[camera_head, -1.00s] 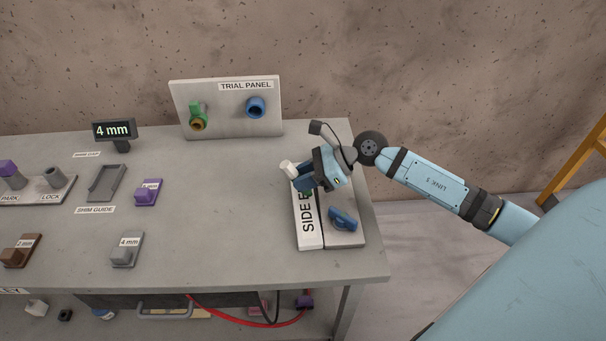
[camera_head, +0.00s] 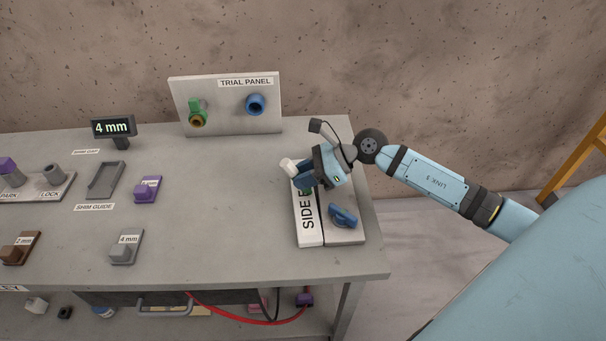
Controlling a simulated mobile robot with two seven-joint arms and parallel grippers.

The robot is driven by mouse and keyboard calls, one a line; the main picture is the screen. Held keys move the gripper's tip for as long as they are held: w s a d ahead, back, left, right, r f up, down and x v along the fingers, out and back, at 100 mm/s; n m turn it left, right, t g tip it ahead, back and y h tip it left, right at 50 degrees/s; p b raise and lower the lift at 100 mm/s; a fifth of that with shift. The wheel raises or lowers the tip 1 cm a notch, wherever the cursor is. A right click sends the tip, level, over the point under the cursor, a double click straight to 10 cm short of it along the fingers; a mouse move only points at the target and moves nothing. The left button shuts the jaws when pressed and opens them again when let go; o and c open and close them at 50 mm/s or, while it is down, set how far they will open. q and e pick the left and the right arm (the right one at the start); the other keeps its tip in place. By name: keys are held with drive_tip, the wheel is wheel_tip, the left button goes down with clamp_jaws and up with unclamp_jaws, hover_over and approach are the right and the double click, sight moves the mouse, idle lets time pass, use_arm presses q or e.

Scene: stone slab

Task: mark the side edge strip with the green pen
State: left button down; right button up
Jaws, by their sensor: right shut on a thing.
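The white side edge strip (camera_head: 309,226) lies near the bench's right end, its black lettering partly covered. My right gripper (camera_head: 305,179) is over the strip's far part, shut on what appears to be the green pen, mostly hidden by the fingers. A pale, rounded end (camera_head: 287,165) shows at the gripper's left. A small green patch (camera_head: 309,190) shows just under the fingers at the strip; I cannot tell whether it is the pen's tip or a mark. My left gripper is not in view.
The trial panel (camera_head: 226,108) stands behind, with green and blue fittings. Shim blocks, the shim guide (camera_head: 104,181) and a 4 mm display (camera_head: 113,128) stand left. The bench's middle is clear.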

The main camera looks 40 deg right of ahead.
sight(286, 162)
use_arm(q)
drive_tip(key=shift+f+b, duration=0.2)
drive_tip(key=shift+b, duration=0.1)
use_arm(e)
drive_tip(key=shift+f, duration=0.4)
use_arm(q)
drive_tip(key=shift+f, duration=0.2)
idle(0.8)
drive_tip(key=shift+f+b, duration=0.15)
drive_tip(key=shift+b, duration=0.15)
use_arm(e)
drive_tip(key=shift+w+a, duration=0.5)
drive_tip(key=shift+a, duration=0.3)
drive_tip(key=shift+w+a, duration=0.45)
drive_tip(key=shift+a, duration=0.3)
idle(2.4)
